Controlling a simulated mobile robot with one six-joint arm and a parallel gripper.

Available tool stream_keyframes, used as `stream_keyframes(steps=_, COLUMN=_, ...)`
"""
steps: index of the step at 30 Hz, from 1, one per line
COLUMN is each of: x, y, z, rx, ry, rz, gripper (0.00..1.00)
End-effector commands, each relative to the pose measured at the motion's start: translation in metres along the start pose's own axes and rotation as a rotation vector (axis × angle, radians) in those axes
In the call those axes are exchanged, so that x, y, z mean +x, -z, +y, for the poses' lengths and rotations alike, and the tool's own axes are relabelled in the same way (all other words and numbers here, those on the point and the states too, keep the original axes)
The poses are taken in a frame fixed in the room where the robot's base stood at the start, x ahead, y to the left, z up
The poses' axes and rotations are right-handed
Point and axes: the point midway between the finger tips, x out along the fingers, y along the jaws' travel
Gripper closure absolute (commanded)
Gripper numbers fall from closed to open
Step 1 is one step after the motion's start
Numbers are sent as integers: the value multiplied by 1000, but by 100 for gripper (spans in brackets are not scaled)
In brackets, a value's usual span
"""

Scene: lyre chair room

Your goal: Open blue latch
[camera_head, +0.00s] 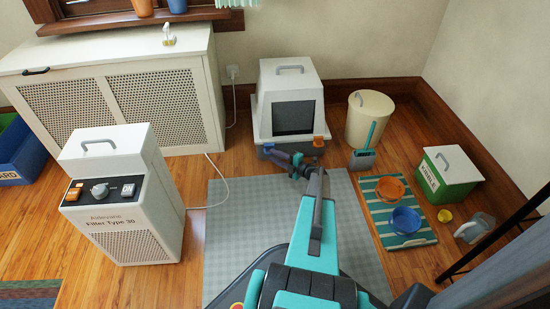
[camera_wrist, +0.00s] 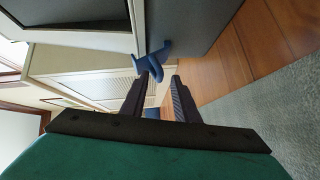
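The blue latch (camera_head: 267,149) is on the lower front left of the white and grey litter box (camera_head: 290,85). It also shows in the wrist view (camera_wrist: 152,62), just beyond my fingertips. My gripper (camera_head: 284,157) is low in front of the box, close to the latch. In the wrist view the two dark fingers of my gripper (camera_wrist: 164,78) are apart, with a narrow gap. The latch's lower end appears at or between the fingertips. I cannot tell whether they touch it. The latch looks partly covered by the left finger.
An orange latch (camera_head: 318,141) is on the box's lower front right. A cream bin (camera_head: 370,118) and a dustpan (camera_head: 363,158) stand to the right. A striped mat (camera_head: 388,181) holds two bowls. A white filter unit (camera_head: 125,195) stands at left, its cord on the floor.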

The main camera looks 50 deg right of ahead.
Motion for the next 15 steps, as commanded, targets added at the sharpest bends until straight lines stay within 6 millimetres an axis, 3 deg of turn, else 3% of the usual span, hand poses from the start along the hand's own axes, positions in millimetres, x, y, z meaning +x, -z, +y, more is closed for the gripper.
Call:
stream_keyframes(steps=13, x=9, y=1, z=0, rx=0, ry=0, rz=1, gripper=72)
stream_keyframes(steps=15, x=9, y=1, z=0, rx=0, ry=0, rz=1, gripper=84)
